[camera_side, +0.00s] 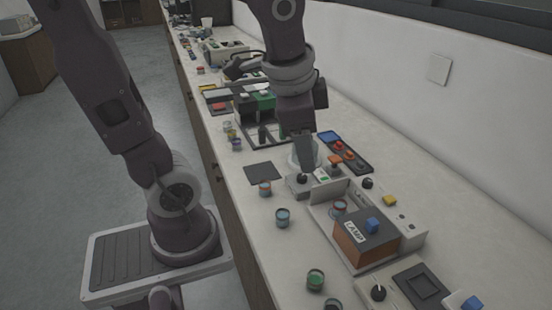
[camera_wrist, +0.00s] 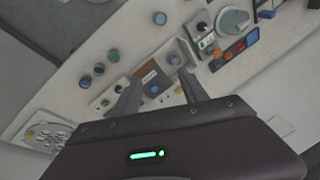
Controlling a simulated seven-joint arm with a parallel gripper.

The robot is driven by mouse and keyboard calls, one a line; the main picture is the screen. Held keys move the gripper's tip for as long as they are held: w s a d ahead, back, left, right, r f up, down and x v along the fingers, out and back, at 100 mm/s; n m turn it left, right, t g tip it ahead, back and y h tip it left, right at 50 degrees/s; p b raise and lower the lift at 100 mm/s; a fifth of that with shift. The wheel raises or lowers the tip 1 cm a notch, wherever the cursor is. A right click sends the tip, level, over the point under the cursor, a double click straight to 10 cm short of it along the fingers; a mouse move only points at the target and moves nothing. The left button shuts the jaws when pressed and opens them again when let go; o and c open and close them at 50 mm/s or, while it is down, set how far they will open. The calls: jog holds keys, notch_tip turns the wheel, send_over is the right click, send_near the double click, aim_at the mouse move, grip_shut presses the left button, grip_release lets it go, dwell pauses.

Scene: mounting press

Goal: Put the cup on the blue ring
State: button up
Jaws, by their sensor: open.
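Several small round cups or pots stand on the white bench. In the side view, one with an orange band and bluish top (camera_side: 265,188) stands left of the gripper, a grey-blue one (camera_side: 282,218) stands nearer, and a green one (camera_side: 316,280) is farther forward. An orange-and-blue one (camera_side: 340,206) sits by the lamp-labelled box. I cannot tell which is the task's cup, and no distinct blue ring can be made out. My gripper (camera_side: 304,166) points down above the bench beside the panels. In the wrist view its two fingers (camera_wrist: 158,84) are apart, with nothing seen held between them.
The orange-sided box marked LAMP (camera_side: 366,240) stands on a pale press-like unit. A knob panel (camera_side: 302,181) lies below the gripper, and a dark tray with coloured buttons (camera_side: 346,152) is behind it. A dark square pad (camera_side: 262,172) lies left. Bare bench surrounds the front pots.

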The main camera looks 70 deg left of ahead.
jog(key=s+d+n+t+h, duration=0.1)
jog(key=s+n, duration=0.3)
jog(key=s, duration=0.4)
jog(key=shift+d+r+n+t+h, duration=0.35)
jog(key=shift+d+t, duration=0.25)
jog(key=shift+d, duration=0.25)
jog(key=shift+r, duration=0.1)
jog(key=shift+c, duration=0.4)
dwell(0.4)
